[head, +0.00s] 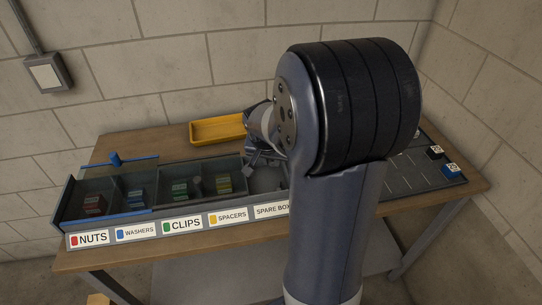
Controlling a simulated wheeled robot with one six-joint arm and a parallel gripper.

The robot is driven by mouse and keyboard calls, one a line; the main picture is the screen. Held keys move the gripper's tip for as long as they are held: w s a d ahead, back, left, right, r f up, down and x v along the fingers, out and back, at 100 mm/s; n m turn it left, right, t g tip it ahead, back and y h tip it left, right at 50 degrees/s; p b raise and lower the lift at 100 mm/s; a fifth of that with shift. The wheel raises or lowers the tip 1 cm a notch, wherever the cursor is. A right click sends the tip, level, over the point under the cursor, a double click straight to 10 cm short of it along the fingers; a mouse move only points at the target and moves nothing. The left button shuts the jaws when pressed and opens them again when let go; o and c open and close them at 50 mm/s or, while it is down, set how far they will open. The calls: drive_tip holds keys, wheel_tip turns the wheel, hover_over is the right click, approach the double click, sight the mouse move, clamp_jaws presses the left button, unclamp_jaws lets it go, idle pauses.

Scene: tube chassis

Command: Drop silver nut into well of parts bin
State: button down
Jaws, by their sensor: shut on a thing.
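The parts bin (161,214) is a long dark tray on the workbench, with wells labelled NUTS, WASHERS, CLIPS, SPACERS and SPARE BOX. A blue bar with a raised knob (115,159) runs along the back of the nuts and washers wells. My gripper (258,165) is above the bin's right part, near the spare box, partly hidden by my arm. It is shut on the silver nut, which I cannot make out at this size.
A yellow tray (217,130) stands behind the bin at the wall. My arm hides the bench's middle. Bare wood shows at the back left.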

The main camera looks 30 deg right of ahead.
drive_tip(key=shift+f, duration=0.2)
drive_tip(key=c, duration=1.2)
unclamp_jaws()
drive_tip(key=shift+c, duration=0.2)
drive_tip(key=shift+r, duration=0.15)
drive_tip(key=v, duration=1)
drive_tip(key=shift+s+a+r+b, duration=0.15)
drive_tip(key=shift+r+b, duration=0.05)
drive_tip(key=shift+b, duration=0.1)
drive_tip(key=shift+f, duration=0.1)
drive_tip(key=x, duration=1)
drive_tip(key=shift+f+p, duration=0.1)
drive_tip(key=shift+p, duration=0.25)
drive_tip(key=shift+d+r+p, duration=0.2)
drive_tip(key=shift+r+p, duration=1.5)
drive_tip(key=shift+r, duration=0.55)
